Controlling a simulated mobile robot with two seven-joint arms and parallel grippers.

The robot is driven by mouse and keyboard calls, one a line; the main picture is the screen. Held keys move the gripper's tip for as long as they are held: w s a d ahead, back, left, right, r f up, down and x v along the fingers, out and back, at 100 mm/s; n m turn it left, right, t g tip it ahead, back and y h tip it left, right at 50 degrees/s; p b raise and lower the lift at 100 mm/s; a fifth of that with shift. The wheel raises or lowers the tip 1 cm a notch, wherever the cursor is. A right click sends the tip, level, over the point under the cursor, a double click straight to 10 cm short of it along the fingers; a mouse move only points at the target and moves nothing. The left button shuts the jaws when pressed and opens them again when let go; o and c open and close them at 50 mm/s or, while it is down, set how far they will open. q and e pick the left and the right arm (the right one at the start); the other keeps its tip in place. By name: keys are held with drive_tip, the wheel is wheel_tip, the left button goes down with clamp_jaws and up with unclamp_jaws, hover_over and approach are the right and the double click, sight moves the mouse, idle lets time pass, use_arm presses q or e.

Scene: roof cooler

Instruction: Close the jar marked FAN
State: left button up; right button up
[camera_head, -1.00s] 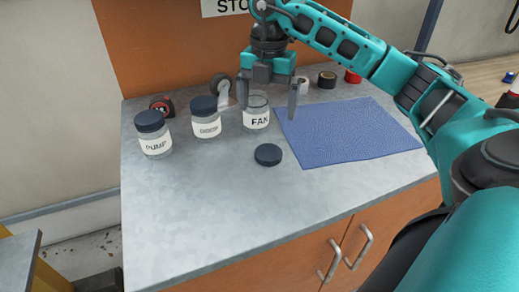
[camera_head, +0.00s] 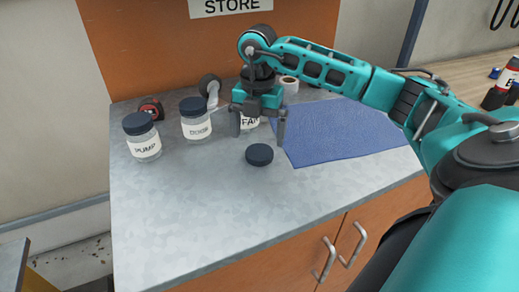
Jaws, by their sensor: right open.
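The jar marked FAN (camera_head: 249,124) stands on the grey counter (camera_head: 200,225), partly hidden behind my right gripper; its top is hidden now. A dark round lid (camera_head: 259,155) lies flat on the counter in front of this jar, apart from it. My right gripper (camera_head: 259,138) is open and points down, with its fingers in front of the FAN jar and above and behind the loose lid. I see nothing between its fingertips. My left gripper is not in view.
The PUMP jar (camera_head: 142,136) and another labelled jar (camera_head: 196,119) stand to the left with dark lids on. A tape measure (camera_head: 151,108) is behind them. A blue mat (camera_head: 335,130) lies to the right. The front of the counter is clear.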

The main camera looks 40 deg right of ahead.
sight(259, 152)
drive_tip(key=f, duration=0.5)
drive_tip(key=shift+d+f, duration=0.1)
drive_tip(key=shift+d, duration=0.15)
drive_tip(key=shift+c, duration=0.3)
drive_tip(key=c, duration=1)
